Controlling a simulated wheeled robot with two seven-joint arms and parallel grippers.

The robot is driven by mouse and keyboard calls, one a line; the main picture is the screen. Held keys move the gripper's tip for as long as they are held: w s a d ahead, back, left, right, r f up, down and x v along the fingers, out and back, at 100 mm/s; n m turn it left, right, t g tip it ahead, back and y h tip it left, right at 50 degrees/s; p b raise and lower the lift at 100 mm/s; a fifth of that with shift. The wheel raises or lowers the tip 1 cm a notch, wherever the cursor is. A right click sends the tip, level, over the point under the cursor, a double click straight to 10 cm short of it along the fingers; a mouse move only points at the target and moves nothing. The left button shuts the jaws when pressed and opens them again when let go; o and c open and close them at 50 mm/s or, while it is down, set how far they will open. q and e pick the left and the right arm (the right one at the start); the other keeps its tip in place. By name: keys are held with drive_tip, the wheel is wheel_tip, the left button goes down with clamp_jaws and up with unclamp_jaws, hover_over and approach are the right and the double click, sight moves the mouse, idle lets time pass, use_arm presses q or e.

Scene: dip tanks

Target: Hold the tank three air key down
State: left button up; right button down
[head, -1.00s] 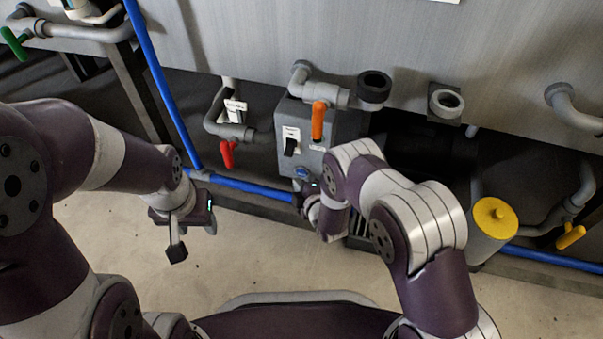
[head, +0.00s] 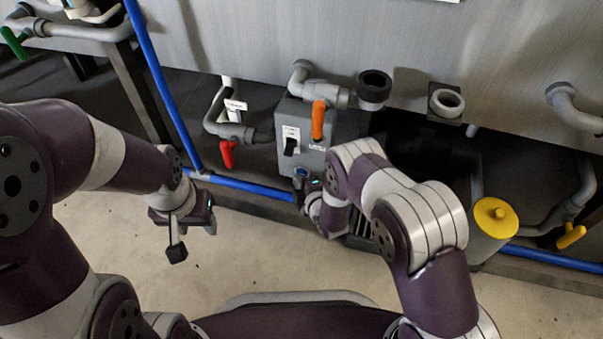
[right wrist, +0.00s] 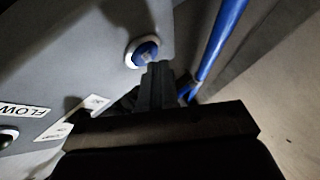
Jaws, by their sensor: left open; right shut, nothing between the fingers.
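The blue round key (right wrist: 145,52) in a pale ring is on the face of the grey box (head: 345,125). In the right wrist view, my right gripper's shut fingers (right wrist: 158,72) end at the key's lower edge, overlapping it. I cannot tell whether they touch it or how far it is pressed. In the head view, my right gripper (head: 301,182) is at the box's lower front and hides part of the key area. My left gripper (head: 177,248) is open and empty over the floor at the left.
A blue pipe (head: 245,187) runs low behind. A yellow-capped cylinder (head: 494,216) stands at the right.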

drive_tip(key=shift+w+d, duration=0.15)
drive_tip(key=shift+w, duration=0.25)
idle(2.0)
drive_tip(key=shift+s+a+p, duration=0.25)
drive_tip(key=shift+s+p, duration=0.05)
drive_tip(key=shift+s, duration=0.5)
drive_tip(key=s, duration=0.1)
drive_tip(key=s+a+p, duration=0.1)
drive_tip(key=s, duration=0.1)
drive_tip(key=s+p, duration=0.1)
drive_tip(key=shift+s+a, duration=0.3)
drive_tip(key=shift+s, duration=0.1)
